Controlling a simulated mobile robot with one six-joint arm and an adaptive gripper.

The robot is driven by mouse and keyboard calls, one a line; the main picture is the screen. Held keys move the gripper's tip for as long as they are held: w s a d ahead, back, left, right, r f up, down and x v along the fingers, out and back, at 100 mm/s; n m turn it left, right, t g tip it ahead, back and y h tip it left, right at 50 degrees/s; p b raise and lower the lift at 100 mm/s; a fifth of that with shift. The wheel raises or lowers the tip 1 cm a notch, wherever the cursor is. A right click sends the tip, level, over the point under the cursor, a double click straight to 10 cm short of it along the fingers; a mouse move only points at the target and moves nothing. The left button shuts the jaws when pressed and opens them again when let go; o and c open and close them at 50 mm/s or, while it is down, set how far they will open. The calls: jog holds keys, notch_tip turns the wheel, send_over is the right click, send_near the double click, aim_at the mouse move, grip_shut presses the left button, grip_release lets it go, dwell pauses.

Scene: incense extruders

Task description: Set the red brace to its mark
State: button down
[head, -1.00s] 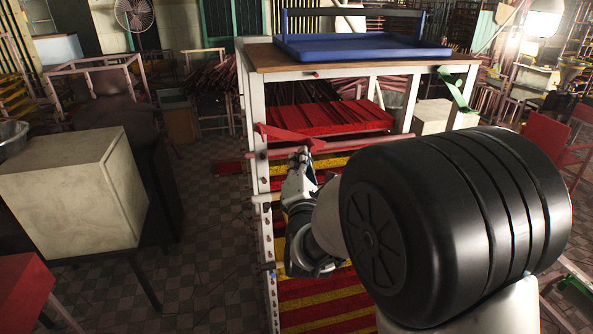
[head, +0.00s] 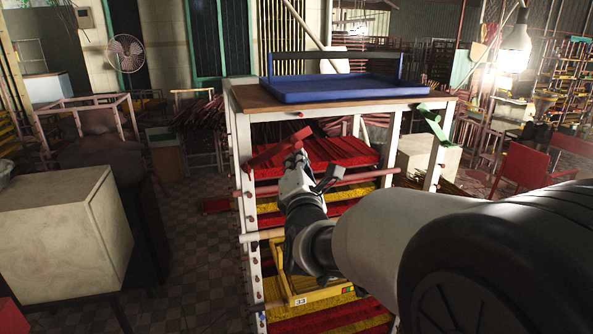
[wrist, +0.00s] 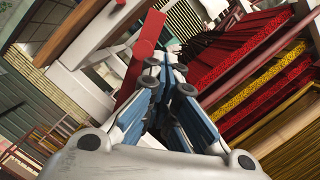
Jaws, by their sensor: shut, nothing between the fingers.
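The red brace (head: 281,148) is a flat bar near the upper front of the white rack (head: 244,190). Its left end is at the left front post, and the bar slants up to the right, below the tabletop. In the wrist view the red brace (wrist: 139,66) stands steeply just left of the fingertips. My gripper (head: 295,161) is shut and empty, its tips close under the brace; I cannot tell whether they touch. The wrist view shows my gripper (wrist: 171,62) with its fingers together. I cannot make out the mark.
A blue tray (head: 330,90) sits on the rack's wooden top. A green brace (head: 434,124) is at the right post. Red and yellow shelves (head: 330,185) lie behind my gripper. A yellow-framed tray (head: 318,296) is lower down. A pale box (head: 62,235) stands left, with tiled floor between.

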jog(key=shift+s+a+r, duration=0.1)
jog(key=shift+a+r, duration=0.05)
jog(key=shift+r, duration=0.35)
jog(key=shift+a+r, duration=0.15)
jog(key=shift+r, duration=0.3)
